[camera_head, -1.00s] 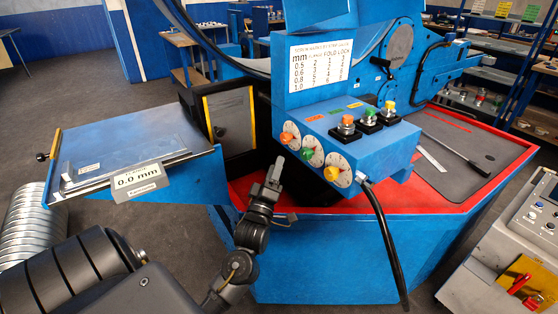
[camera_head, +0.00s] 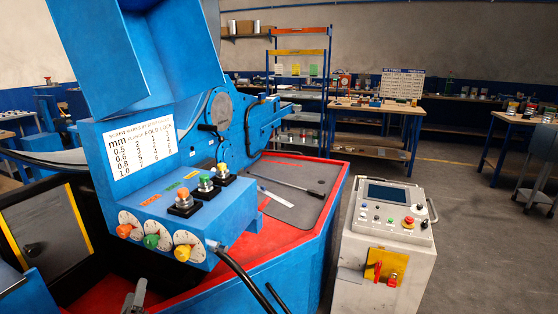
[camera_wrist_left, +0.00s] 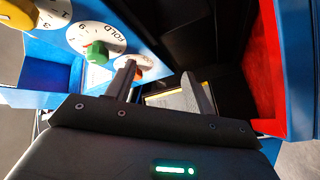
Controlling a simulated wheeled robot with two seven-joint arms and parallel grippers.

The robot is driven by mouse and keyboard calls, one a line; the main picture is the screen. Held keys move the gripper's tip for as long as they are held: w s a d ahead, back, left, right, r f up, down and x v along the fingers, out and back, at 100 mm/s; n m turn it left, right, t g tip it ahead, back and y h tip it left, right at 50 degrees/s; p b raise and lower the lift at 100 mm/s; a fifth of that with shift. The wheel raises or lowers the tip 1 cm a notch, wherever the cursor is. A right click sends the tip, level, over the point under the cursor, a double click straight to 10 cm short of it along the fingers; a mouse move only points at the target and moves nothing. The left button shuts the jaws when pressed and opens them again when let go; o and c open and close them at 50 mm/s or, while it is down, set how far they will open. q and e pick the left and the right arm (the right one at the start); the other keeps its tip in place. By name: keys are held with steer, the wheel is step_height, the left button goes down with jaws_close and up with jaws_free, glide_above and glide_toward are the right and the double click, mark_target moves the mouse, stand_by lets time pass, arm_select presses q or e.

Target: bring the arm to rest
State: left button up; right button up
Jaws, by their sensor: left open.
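My left gripper (camera_wrist_left: 160,85) shows in the left wrist view with its two fingers apart and nothing between them. It is close to the blue control box with the orange, green and yellow dial knobs; the green knob (camera_wrist_left: 97,52) is just left of the fingers there. In the head view only the tip of my left gripper (camera_head: 135,299) shows at the bottom edge, below the dials (camera_head: 158,238). The rest of the left arm is out of the head view. My right gripper is not in view.
The blue machine (camera_head: 100,135) with its red-edged top (camera_head: 245,252) fills the left. A grey control cabinet (camera_head: 385,240) stands to its right. A black cable (camera_head: 240,272) hangs from the control box. Open floor (camera_head: 470,250) lies at the right, with workbenches (camera_head: 375,112) behind.

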arm_select(q)
steer(key=s+d+f+m+g+h, duration=0.4)
steer(key=s+d+f+m+g, duration=0.4)
steer(key=f, duration=0.4)
steer(key=s+d+f+m+g+h, duration=0.1)
steer(key=s+d+f+m+g, duration=0.25)
steer(key=s, duration=0.55)
steer(key=s+d+f+m+g+h, duration=0.1)
steer(key=s+d+f+m+g, duration=0.2)
steer(key=s, duration=0.6)
step_height(320, 180, down, 25)
steer(key=m+g, duration=0.1)
steer(key=g, duration=0.1)
steer(key=s+a+f, duration=0.2)
steer(key=s+f, duration=0.6)
steer(key=s+a+f+g, duration=0.1)
steer(key=s+a+f, duration=0.1)
steer(key=s+f, duration=0.6)
steer(key=shift+s+f+y, duration=0.3)
steer(key=shift+s+f, duration=0.05)
steer(key=shift+s, duration=0.45)
